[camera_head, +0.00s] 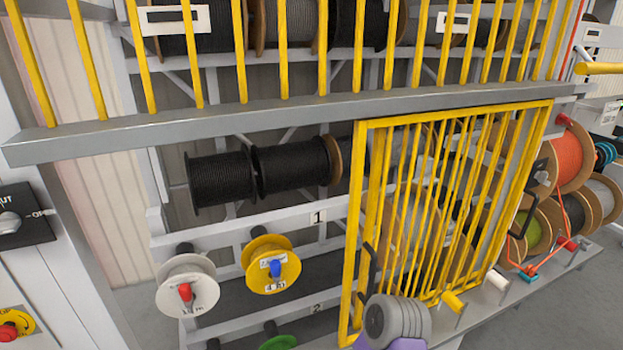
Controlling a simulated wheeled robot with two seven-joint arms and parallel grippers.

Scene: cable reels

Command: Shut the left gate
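A yellow barred gate (353,215) stands at the middle right, below a grey beam. Two yellow frames seem to overlap there, one just behind the other, so I cannot clearly tell the left gate from the right one. A black handle (371,268) shows near the left edge of the frames, and another black handle (525,219) near the right edge. The opening to the left of the frames is uncovered, with reels in plain view. A rounded grey and purple part, likely of my arm, shows at the bottom centre. No gripper fingers are visible.
Black cable reels (222,178) sit on the rack behind the opening. A white reel (187,285) and a yellow reel (269,263) hang at its front. A grey beam (250,118) with yellow bars crosses above. An orange reel (570,160) stands at right.

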